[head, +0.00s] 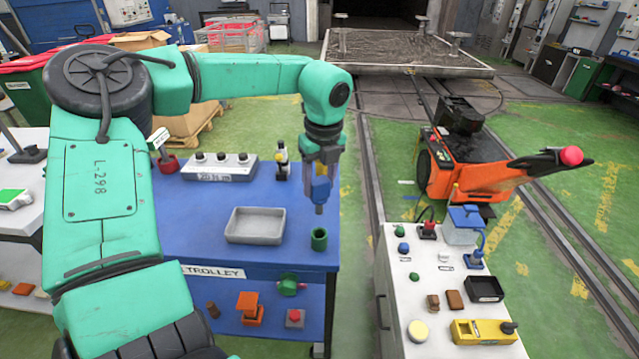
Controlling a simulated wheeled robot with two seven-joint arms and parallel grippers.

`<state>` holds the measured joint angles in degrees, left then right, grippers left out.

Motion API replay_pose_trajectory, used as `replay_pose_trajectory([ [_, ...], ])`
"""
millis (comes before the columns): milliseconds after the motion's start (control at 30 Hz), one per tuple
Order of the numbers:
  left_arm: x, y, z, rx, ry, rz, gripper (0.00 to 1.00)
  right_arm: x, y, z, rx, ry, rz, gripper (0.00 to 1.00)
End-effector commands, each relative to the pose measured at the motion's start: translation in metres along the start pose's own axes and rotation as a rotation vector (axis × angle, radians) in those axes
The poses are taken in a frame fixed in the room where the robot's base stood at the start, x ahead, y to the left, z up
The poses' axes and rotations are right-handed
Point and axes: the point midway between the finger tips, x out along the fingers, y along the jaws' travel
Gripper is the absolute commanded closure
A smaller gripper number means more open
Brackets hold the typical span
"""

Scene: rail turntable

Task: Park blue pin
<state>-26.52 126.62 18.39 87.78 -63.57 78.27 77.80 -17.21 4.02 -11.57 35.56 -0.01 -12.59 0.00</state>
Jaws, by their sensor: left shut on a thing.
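My left gripper (321,172) is shut on the blue pin (321,190), which hangs upright with a grey tip pointing down. The pin is above the right side of the blue trolley top. A small green cup (319,240) with a dark opening stands on the trolley, a little below the pin's tip in the picture. The pin's tip shows apart from the cup. The upper part of the pin is hidden by the fingers. My right gripper is out of view.
A grey tray (255,226) lies left of the cup on the blue trolley (200,219). A white box with knobs (219,166) and a small black-and-yellow device (282,160) stand behind. A white cabinet (384,290) with several small items is to the right, across a gap.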

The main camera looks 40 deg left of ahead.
Motion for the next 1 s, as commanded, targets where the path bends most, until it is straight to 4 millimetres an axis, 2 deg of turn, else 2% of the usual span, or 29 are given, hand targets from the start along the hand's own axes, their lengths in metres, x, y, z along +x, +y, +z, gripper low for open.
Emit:
replay_pose_trajectory([
  [200, 0.030, 0.000, -0.004, 0.001, -0.001, -0.001, 1.00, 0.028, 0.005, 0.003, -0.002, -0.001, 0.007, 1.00],
  [433, 0.055, 0.000, -0.007, 0.002, -0.001, 0.000, 1.00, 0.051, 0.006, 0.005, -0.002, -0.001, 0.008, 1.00],
  [1000, 0.058, 0.000, -0.007, 0.001, 0.000, -0.001, 1.00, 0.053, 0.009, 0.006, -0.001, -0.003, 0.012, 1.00],
])
